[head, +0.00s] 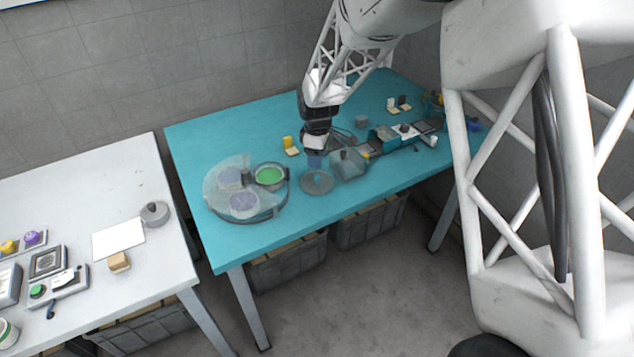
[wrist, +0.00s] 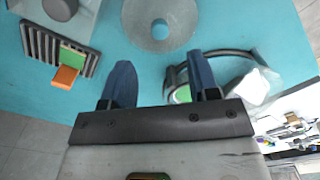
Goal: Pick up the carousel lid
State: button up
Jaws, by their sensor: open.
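A round carousel (head: 262,212) with a green round pad (head: 269,176) and two purple pads stands on the left of the teal table. A clear sheet-like lid (head: 213,185) appears to cover part of it; its edges are hard to make out. My gripper (head: 314,160) is right of the carousel, above the table.
A clear box (head: 350,164) stands right of the disc. Several fixtures (head: 405,132) line the table's right. The white table (head: 80,205) at left holds a grey round item (head: 154,214). The teal front edge is clear.

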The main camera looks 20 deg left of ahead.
aim_at(317, 176)
jog(key=shift+f, duration=1.3)
jog(key=shift+f, duration=0.15)
jog(key=shift+a+f, duration=0.1)
jog(key=shift+f, duration=2.35)
jog(key=c, duration=1)
jog(key=shift+r, duration=0.1)
